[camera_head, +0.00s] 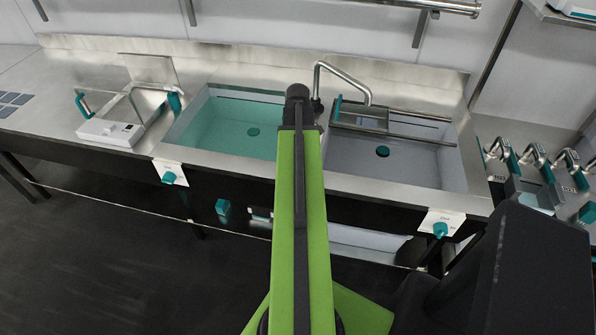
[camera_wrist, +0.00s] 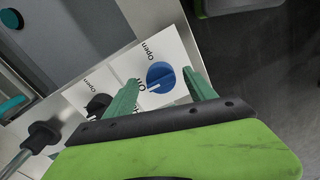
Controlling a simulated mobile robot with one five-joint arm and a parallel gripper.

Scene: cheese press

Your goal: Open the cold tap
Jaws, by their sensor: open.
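A blue round knob (camera_wrist: 160,76), which looks like the cold tap, sits on a white label plate (camera_wrist: 163,45) marked "Open" in the wrist view. A pale pointer mark on the knob faces lower left. My gripper (camera_wrist: 160,77) is open, with one green finger on each side of the knob in the picture. I cannot tell whether either finger touches it. A black knob (camera_wrist: 98,105) on a plate also marked "Open" is to the left, outside the fingers. In the head view my arm hides the gripper and the blue knob.
The counter holds a left basin (camera_head: 230,115) with teal-tinted contents and a right basin (camera_head: 415,165), with a faucet (camera_head: 345,78) between. Teal knobs on white plates are on the counter front at left (camera_head: 168,178) and right (camera_head: 440,230). Several small taps (camera_head: 535,153) stand at right.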

